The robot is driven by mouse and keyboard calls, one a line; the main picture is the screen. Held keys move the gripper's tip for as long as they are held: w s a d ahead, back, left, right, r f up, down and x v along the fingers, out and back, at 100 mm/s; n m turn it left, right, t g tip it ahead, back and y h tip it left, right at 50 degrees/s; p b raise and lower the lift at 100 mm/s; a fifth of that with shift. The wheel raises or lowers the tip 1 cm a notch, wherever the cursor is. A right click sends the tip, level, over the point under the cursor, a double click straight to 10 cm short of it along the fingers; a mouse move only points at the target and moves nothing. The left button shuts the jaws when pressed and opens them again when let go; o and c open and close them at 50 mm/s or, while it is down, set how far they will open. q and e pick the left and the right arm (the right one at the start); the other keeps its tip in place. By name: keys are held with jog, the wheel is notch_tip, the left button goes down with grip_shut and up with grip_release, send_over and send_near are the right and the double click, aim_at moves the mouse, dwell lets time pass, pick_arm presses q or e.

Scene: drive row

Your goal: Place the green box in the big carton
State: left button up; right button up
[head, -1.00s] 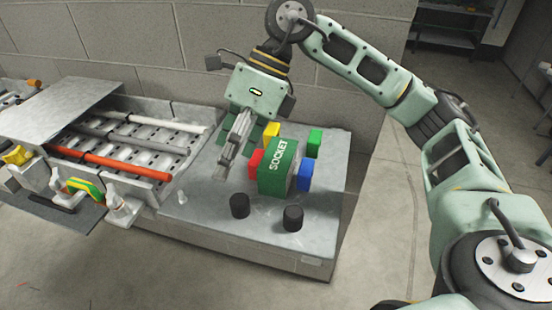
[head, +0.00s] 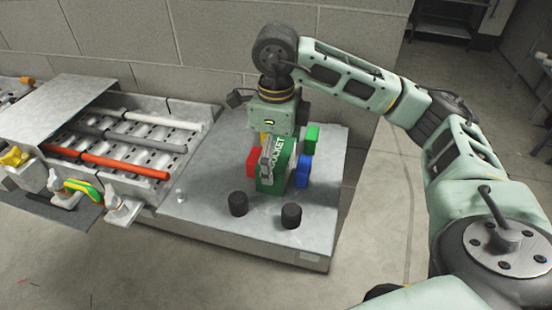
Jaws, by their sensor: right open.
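The green box (head: 272,184), with white SOCKET lettering, stands upright on the grey metal bench top (head: 215,195). My right gripper (head: 266,166) points down right at the box. One grey finger shows in front of the box's near left part and covers some of the lettering; the other finger is hidden, so I cannot tell whether the box is between them. The gripper is open. The box rests on the bench. No big carton shows in this view. My left gripper is not in view.
Red (head: 253,154), blue (head: 303,174) and small green (head: 312,136) blocks stand close around the box. Two black cylinders (head: 238,203) (head: 291,215) stand in front. A roller conveyor (head: 130,140) with red and grey bars lies left. A block wall (head: 180,45) rises behind.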

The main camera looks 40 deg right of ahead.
jog(key=shift+f, duration=0.9)
jog(key=shift+c, duration=0.3)
jog(key=c, duration=1.2)
jog(key=shift+r, duration=0.1)
